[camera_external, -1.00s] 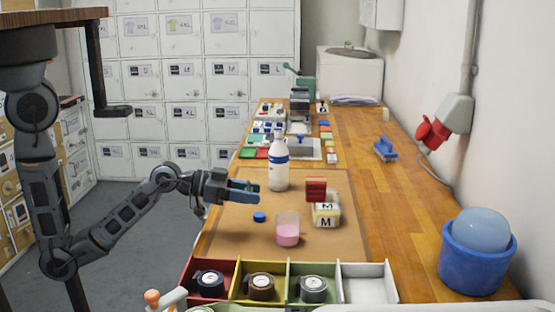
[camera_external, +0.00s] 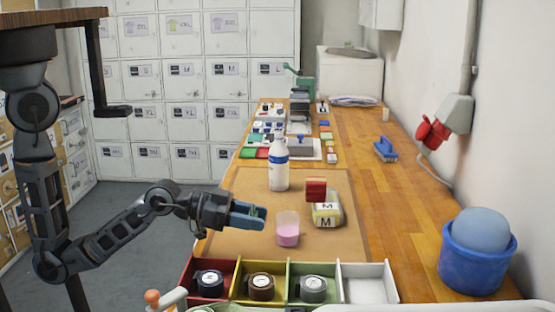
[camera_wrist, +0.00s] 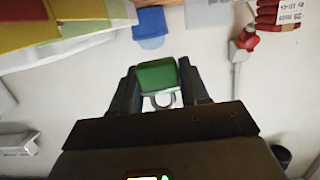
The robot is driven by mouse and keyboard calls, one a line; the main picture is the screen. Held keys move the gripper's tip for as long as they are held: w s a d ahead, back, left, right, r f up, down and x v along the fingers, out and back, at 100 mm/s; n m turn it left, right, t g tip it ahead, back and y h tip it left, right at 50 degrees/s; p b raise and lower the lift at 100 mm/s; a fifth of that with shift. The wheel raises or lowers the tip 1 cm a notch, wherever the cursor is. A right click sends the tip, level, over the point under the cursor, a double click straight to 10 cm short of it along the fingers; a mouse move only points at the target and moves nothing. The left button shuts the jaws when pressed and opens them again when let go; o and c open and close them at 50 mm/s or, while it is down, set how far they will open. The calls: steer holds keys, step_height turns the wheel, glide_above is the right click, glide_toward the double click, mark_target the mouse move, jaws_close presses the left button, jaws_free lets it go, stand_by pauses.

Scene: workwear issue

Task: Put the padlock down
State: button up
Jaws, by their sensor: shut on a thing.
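The padlock (camera_wrist: 158,76) has a green body and a grey shackle. In the wrist view it sits between the two fingers of my gripper (camera_wrist: 157,92), with the shackle towards the palm. My gripper is shut on it. In the external view my gripper (camera_external: 257,217) is above the left part of the brown mat (camera_external: 235,245), left of the glass of pink liquid (camera_external: 288,232). The padlock is mostly hidden by the fingers there, with only a hint of green at the tips.
A white bottle (camera_external: 279,165) stands behind my gripper. A labelled M bundle (camera_external: 327,213) with a red block (camera_external: 316,189) stands right of the glass. The divided tray (camera_external: 390,285) with tape rolls is in front.

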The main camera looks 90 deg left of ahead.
stand_by(0.6)
steer(key=s+a+r+n+y, duration=0.1)
steer(key=s+a, duration=0.3)
steer(key=a, duration=0.6)
steer(key=s+a+r+n+y, duration=0.1)
steer(key=s+a+y, duration=0.1)
steer(key=a, duration=0.9)
steer(key=shift+s+a, duration=0.25)
steer(key=shift+s, duration=0.65)
steer(key=shift+r, duration=0.1)
glide_above(246, 193)
step_height(246, 193, down, 7)
steer(key=shift+r, duration=0.1)
steer(key=shift+f, duration=1.9)
